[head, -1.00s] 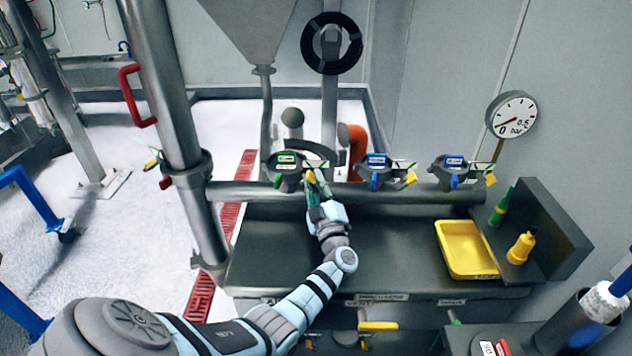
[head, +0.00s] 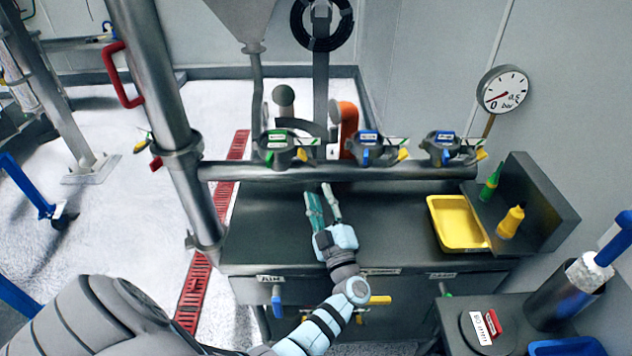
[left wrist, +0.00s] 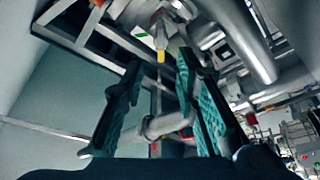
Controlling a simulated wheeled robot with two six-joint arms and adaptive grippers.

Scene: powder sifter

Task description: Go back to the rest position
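My left gripper (head: 324,205) is over the dark bench, below the horizontal pipe and apart from the valves. Its two teal fingers also show in the left wrist view (left wrist: 158,95), spread apart with nothing between them, so it is open and empty. A valve with a green label (head: 280,148) sits on the pipe just above and left of the gripper. Two valves with blue labels sit further right, the middle one (head: 370,148) and the right one (head: 445,148). My right gripper does not show in either view.
The dark bench (head: 265,225) is clear left of my arm. A yellow tray (head: 457,245), a yellow bottle (head: 510,222) and a green bottle (head: 489,182) stand at its right. A pressure gauge (head: 503,90) is near the wall. A thick steel column (head: 155,85) stands at the left.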

